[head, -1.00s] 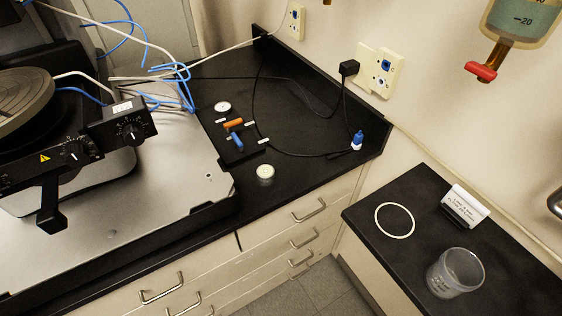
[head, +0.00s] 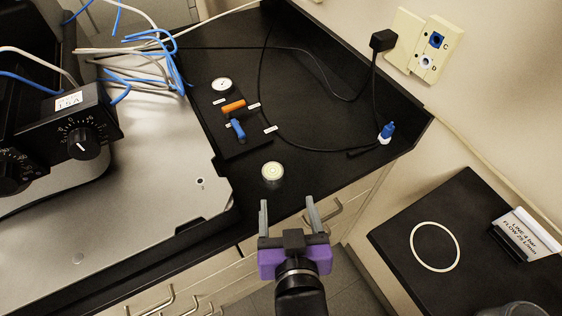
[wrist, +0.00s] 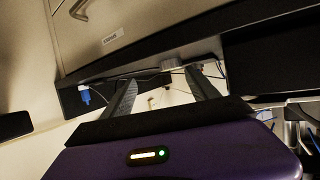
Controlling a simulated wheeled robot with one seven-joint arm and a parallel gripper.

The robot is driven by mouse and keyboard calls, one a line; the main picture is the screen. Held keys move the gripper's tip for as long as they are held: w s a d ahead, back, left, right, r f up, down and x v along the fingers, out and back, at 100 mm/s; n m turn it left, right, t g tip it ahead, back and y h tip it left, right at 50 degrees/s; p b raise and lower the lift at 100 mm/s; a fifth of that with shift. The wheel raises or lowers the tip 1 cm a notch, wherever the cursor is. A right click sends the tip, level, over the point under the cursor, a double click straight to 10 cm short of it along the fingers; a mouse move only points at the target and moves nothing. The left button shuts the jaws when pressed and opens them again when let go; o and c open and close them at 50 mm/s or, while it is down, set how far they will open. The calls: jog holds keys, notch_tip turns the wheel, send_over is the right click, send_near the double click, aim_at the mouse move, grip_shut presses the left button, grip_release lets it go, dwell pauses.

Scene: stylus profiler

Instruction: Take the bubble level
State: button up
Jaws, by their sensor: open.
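The bubble level (head: 272,171) is a small round disc with a pale yellow-green face. It lies on the black bench top near its front edge, right of the metal platform. My gripper (head: 288,204) has a purple body and two grey fingers. It is open and empty, in front of the level in the head view, with fingers pointing toward the bench. The fingers also show in the wrist view (wrist: 160,78), apart.
Behind the level lies a dark plate with orange (head: 233,106) and blue (head: 238,129) handled pieces and a white dial (head: 221,85). A metal platform (head: 130,200) is left; a ring (head: 435,246) lies right.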

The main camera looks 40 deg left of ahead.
send_near(273, 173)
jog(key=x, duration=0.3)
jog(key=shift+w, duration=0.15)
jog(key=p+x, duration=0.1)
jog(key=x, duration=0.5)
jog(key=c, duration=1.5)
jog(key=shift+r, duration=0.1)
notch_tip(273, 173, up, 20)
jog(key=shift+f, duration=0.1)
